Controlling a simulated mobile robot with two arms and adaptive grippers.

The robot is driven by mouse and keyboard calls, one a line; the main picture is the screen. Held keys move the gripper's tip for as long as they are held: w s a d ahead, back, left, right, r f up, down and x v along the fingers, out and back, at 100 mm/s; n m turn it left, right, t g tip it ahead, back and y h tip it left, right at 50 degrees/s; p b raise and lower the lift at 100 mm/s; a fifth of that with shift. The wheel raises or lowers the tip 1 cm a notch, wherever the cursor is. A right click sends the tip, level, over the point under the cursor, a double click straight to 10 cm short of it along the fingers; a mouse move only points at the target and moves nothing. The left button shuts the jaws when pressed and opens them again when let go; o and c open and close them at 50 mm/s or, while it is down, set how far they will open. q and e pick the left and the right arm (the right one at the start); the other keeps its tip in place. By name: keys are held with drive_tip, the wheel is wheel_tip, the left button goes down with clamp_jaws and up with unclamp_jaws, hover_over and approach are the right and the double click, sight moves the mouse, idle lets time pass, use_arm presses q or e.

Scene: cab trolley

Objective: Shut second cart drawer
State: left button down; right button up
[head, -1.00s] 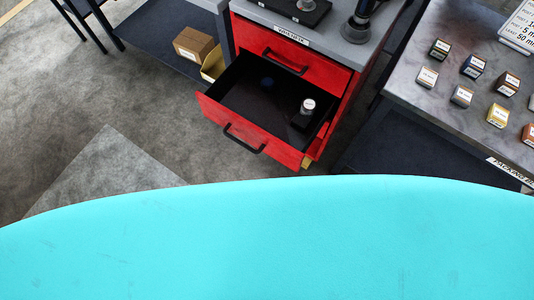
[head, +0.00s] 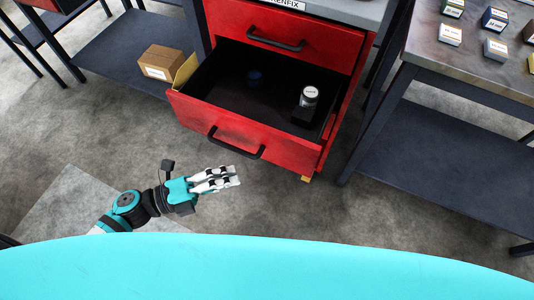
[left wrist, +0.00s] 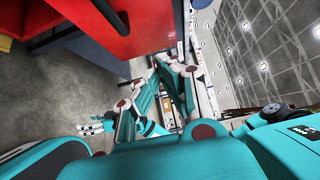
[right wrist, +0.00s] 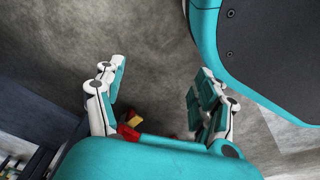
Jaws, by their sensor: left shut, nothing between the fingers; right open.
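The red cart's second drawer (head: 190,107) is pulled well out below the shut top drawer (head: 322,42). Its front has a black handle (head: 236,146). In the left wrist view a red cart surface (left wrist: 110,22) is close by. My right gripper (right wrist: 160,88) is open and empty over the floor, hidden in the head view.
A low dark shelf (head: 115,50) holding a cardboard box (head: 161,62) stands left of the cart. A table with several small boxes (head: 430,40) and a dark lower shelf (head: 440,150) is at the right. The floor in front of the cart is clear.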

use_arm(q)
approach(285, 147)
drive_tip(key=s+d, duration=0.2)
drive_tip(key=d, duration=0.2)
drive_tip(key=shift+w+d, duration=0.2)
drive_tip(key=shift+w, duration=0.8)
drive_tip(key=shift+w+d, duration=0.2)
drive_tip(key=shift+w, duration=0.8)
use_arm(e)
drive_tip(key=shift+s+f, duration=0.55)
use_arm(q)
drive_tip(key=shift+w, duration=0.15)
